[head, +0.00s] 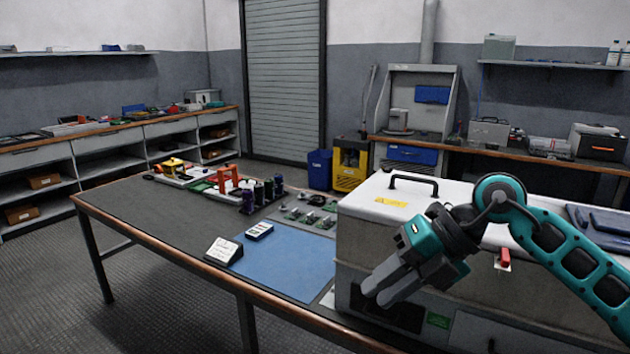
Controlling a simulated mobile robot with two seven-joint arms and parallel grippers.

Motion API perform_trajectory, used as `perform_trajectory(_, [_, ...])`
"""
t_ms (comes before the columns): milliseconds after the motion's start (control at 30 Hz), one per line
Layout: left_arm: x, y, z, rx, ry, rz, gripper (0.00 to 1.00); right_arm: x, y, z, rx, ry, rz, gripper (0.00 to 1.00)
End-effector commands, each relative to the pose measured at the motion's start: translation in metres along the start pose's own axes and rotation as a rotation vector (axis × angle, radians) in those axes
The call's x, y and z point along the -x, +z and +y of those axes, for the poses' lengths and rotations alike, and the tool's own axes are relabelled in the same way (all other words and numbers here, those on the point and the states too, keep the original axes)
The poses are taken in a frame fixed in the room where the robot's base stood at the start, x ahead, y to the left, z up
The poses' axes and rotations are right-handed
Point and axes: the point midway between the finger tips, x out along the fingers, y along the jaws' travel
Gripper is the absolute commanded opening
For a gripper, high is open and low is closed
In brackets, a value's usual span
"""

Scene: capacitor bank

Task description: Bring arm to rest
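My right arm (575,262) comes in from the right edge, teal and black, and bends over the front of a large pale cabinet. My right gripper (376,292) hangs in front of the cabinet's front face and points down to the left. Its grey fingers lie close together in this view, and I cannot tell whether a gap is left between them. No object shows in them. My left gripper and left arm are not in view.
The pale cabinet (360,208) with a black top handle stands on the workbench (130,205). A blue mat (290,262), a white card stand (223,250), a small meter (259,231) and dark capacitors (258,193) lie left of it. The bench's front left is clear.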

Motion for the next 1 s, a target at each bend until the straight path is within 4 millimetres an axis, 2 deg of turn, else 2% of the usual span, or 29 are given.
perform_trajectory(33, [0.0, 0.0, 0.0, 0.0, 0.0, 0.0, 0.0, -0.023, -0.015, 0.013, -0.01, 0.144, 0.047, 0.24])
perform_trajectory(100, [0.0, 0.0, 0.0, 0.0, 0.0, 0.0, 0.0, -0.041, -0.029, 0.034, -0.04, 0.342, 0.079, 0.24])
perform_trajectory(233, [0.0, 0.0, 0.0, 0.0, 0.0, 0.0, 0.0, -0.055, -0.045, 0.062, -0.163, 0.695, 0.083, 0.24])
perform_trajectory(367, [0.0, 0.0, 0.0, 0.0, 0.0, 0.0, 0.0, -0.055, -0.044, 0.067, -0.371, 1.003, 0.018, 0.24])
perform_trajectory(467, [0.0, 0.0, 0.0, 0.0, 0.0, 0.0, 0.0, -0.053, -0.036, 0.051, -0.583, 1.189, -0.072, 0.24])
perform_trajectory(567, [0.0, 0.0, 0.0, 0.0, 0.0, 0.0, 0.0, -0.057, -0.028, 0.016, -0.836, 1.323, -0.189, 0.24])
perform_trajectory(667, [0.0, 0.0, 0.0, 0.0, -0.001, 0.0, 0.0, -0.068, -0.028, -0.035, -1.119, 1.39, -0.327, 0.24])
perform_trajectory(733, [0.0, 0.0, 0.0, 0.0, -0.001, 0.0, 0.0, -0.082, -0.036, -0.076, -1.33, 1.397, -0.424, 0.24])
perform_trajectory(833, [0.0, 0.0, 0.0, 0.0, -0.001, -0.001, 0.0, -0.107, -0.065, -0.14, -1.642, 1.342, -0.562, 0.24])
perform_trajectory(900, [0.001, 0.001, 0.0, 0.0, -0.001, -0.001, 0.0, -0.125, -0.091, -0.177, -1.836, 1.275, -0.637, 0.24])
perform_trajectory(1000, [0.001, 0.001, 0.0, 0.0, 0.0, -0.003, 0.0, -0.147, -0.132, -0.217, -2.057, 1.163, -0.711, 0.24])
